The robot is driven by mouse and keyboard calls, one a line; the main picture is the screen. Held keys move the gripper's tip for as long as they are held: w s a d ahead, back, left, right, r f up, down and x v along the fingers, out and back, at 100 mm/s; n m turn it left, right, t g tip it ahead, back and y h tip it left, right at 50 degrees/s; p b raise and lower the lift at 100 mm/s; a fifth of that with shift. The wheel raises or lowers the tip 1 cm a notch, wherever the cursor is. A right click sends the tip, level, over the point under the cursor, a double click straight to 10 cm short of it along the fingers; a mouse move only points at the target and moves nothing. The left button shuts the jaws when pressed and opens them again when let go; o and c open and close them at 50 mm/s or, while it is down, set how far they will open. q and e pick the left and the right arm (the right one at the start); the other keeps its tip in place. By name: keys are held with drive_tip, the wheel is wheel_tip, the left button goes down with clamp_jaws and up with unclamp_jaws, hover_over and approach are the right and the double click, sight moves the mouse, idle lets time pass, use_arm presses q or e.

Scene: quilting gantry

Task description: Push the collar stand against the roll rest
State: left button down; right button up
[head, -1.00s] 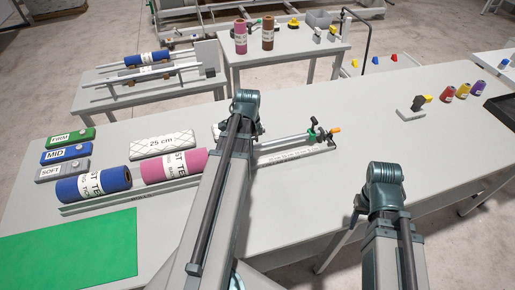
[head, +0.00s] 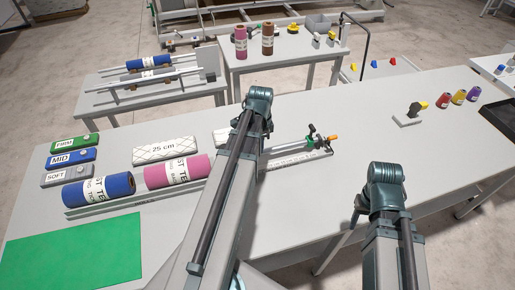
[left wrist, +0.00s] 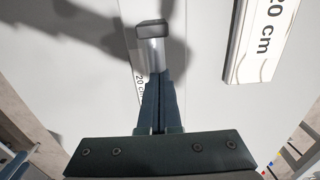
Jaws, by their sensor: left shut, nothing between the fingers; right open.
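What I take for the collar stand (head: 297,161) is a long low grey base carrying a metal rod, with green and orange fittings at its right end. What I take for the roll rest is the grey rail (head: 82,211) under a blue roll (head: 97,190) and a pink roll (head: 179,171). My left arm covers the space between stand and rail. My left gripper (left wrist: 157,80) is shut and empty, pointing at a grey post with a dark cap (left wrist: 151,31); I cannot tell whether they touch. My right gripper (head: 357,206) is open, mostly hidden by its arm, near the table's front edge.
A quilted 25 cm block (head: 165,149) lies behind the rolls; a 20 cm block (left wrist: 262,40) lies right of my left gripper. FIRM, MID and SOFT blocks and a green mat (head: 75,250) are at left. A black-and-yellow piece (head: 409,116) stands at right.

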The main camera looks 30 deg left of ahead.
use_arm(q)
wheel_tip(320, 180, up, 6)
drive_tip(key=p, duration=0.5)
drive_tip(key=shift+r, duration=0.2)
drive_tip(key=shift+d, duration=0.1)
drive_tip(key=s+d+n, duration=0.2)
drive_tip(key=s+d, duration=0.2)
drive_tip(key=d, duration=1)
drive_tip(key=s+d+f+n+y+b, duration=0.1)
drive_tip(key=s+d, duration=0.4)
drive_tip(key=d, duration=0.8)
drive_tip(key=shift+d+f+n, duration=0.2)
drive_tip(key=shift+d+n, duration=0.15)
drive_tip(key=shift+n, duration=0.45)
